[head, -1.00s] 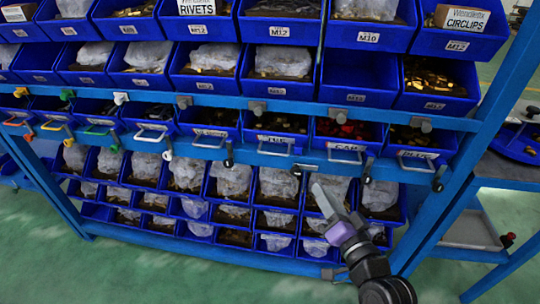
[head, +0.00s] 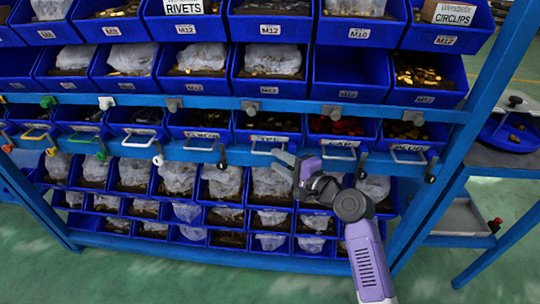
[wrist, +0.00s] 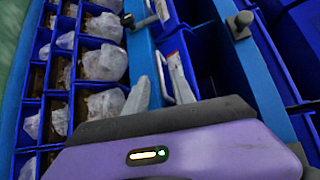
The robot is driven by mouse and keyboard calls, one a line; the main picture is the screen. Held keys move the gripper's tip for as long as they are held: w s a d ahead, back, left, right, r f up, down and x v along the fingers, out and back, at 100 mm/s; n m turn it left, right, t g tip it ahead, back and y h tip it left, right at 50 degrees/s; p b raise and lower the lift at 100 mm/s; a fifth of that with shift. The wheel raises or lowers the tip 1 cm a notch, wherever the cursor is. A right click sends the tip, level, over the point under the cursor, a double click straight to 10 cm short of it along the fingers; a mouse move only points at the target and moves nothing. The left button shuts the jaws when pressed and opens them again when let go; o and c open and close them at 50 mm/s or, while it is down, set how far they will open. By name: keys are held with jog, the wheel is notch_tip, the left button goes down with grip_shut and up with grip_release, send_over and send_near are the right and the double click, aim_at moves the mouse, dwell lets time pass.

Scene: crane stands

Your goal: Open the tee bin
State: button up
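The tee bin (head: 268,128) is a blue drawer-like bin in the row of labelled bins, with a light U-shaped handle (head: 268,150) on its front. It looks pushed in level with its neighbours. My gripper (head: 281,158) is at this handle, in front of the lower blue rail. In the wrist view, my gripper's two grey fingers (wrist: 160,88) are apart, with the pale handle (wrist: 161,72) showing between them. I cannot tell whether either finger touches it.
The cap bin (head: 338,128) and its handle stand to the right. The blue rail (head: 200,152) with small dark knobs runs under the row. Bins with bagged parts (head: 225,182) fill the tiers below. Green floor lies open in front.

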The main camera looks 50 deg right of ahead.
aim_at(269, 154)
jog(key=shift+w+d+f, duration=0.15)
jog(key=shift+w, duration=0.9)
jog(key=shift+w+d+f, duration=0.1)
jog(key=shift+w+f, duration=0.05)
jog(key=shift+w, duration=0.85)
jog(key=shift+c, duration=0.4)
grip_shut()
